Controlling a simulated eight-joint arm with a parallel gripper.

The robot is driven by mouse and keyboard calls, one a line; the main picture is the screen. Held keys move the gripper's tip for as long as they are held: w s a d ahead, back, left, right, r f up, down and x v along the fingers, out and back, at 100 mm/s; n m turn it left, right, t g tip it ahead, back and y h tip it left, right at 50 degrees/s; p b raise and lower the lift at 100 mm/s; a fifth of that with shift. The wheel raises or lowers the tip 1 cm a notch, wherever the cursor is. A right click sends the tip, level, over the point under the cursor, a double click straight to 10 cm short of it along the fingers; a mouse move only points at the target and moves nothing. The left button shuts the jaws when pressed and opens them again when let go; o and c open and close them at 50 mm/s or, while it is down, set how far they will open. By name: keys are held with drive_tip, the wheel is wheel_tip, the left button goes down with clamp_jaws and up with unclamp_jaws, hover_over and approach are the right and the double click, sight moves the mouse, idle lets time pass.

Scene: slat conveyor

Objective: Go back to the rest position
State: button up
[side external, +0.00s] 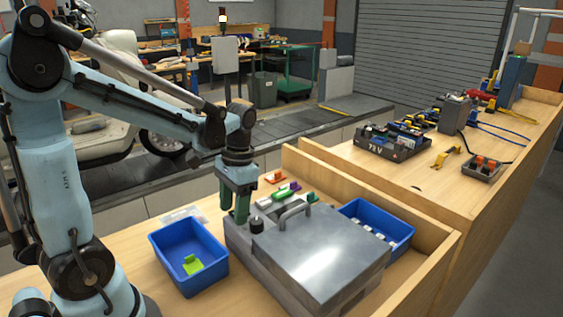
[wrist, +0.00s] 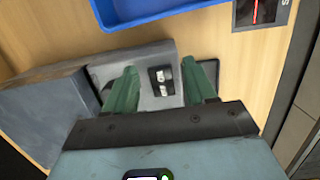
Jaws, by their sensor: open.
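My gripper (side external: 238,212) has green fingers and points down at the left end of a grey metal box (side external: 318,255) with a handled lid. In the wrist view my gripper (wrist: 163,70) has its two fingers apart. A small black fitting with pale parts (wrist: 162,80) shows between them on the grey surface. I cannot tell whether the fingers touch anything. A black knob (side external: 257,224) stands just right of the fingers in the side view.
A blue bin (side external: 168,262) with a lime green piece (side external: 192,265) stands left of the box. Another blue bin (side external: 402,238) holding pale pieces stands behind it to the right. Small coloured parts (side external: 285,190) lie behind the box. A wooden wall (side external: 375,185) borders the bench.

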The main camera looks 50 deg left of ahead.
drive_tip(key=shift+s+f+t, duration=0.1)
drive_tip(key=shift+s+t, duration=0.15)
drive_tip(key=shift+t, duration=0.65)
wheel_tip(320, 180, up, 11)
drive_tip(key=shift+d+r+t, duration=0.2)
drive_tip(key=shift+d+t, duration=0.1)
drive_tip(key=shift+d, duration=0.1)
drive_tip(key=shift+w, duration=0.1)
drive_tip(key=shift+a+f, duration=0.2)
drive_tip(key=shift+f, duration=2.65)
drive_tip(key=shift+a+f, duration=0.2)
drive_tip(key=shift+f, duration=2.65)
drive_tip(key=shift+r, duration=0.1)
